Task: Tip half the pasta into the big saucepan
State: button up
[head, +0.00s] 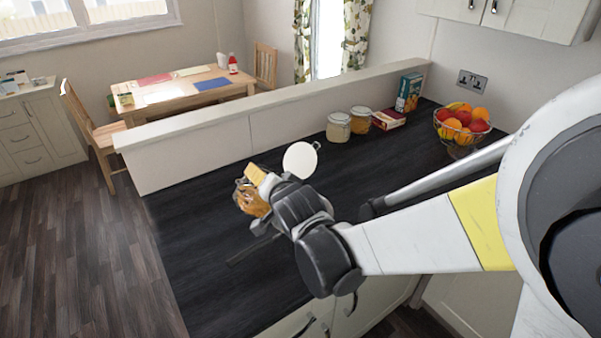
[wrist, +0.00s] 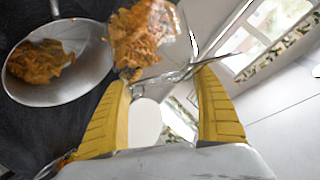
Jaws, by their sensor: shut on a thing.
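My gripper (head: 266,184) is shut on a clear glass jar (wrist: 184,40) of orange-brown pasta, held tilted above the dark worktop. In the wrist view, its yellow fingers (wrist: 162,78) close on the jar's wire clip area. Pasta in the jar (wrist: 140,35) lies close to the saucepan's rim. The jar's round white lid (head: 300,159) hangs open. The metal saucepan (wrist: 92,82) stands on the worktop at left in the wrist view, with a heap of pasta (wrist: 38,62) inside. Whether pasta is falling cannot be told.
Two lidded jars (head: 338,128), a flat red box (head: 388,120) and a teal carton (head: 408,92) stand along the worktop's back ledge (head: 270,112). A wire fruit bowl (head: 461,138) is at right. The worktop (head: 200,260) is bare at front left.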

jog(key=shift+d+m+y, duration=0.3)
jog(key=shift+d+m, duration=0.1)
jog(key=shift+d, duration=0.2)
jog(key=shift+w+d+f+m+y+b, duration=0.15)
jog(key=shift+d+f+m+y+b, duration=0.15)
jog(key=shift+f+m+b, duration=0.2)
jog(key=shift+d+f+m+y+b, duration=0.25)
jog(key=shift+f+m+y+b, duration=0.15)
jog(key=shift+b, duration=0.15)
jog(key=shift+d+r+m+y, duration=0.2)
jog(key=shift+r+m+y, duration=0.1)
jog(key=shift+m, duration=0.1)
jog(key=shift+f, duration=0.1)
jog(key=shift+a, duration=0.1)
jog(key=shift+w+d+r+m+t+y, duration=0.1)
jog(key=shift+d+r+m+t+y, duration=0.2)
jog(key=shift+d+m+y, duration=0.45)
dwell(1.6)
jog(key=shift+w+d+m+y+b, duration=0.15)
jog(key=shift+d+m+y+b, duration=0.1)
jog(key=shift+d+m+b, duration=0.55)
dwell(1.7)
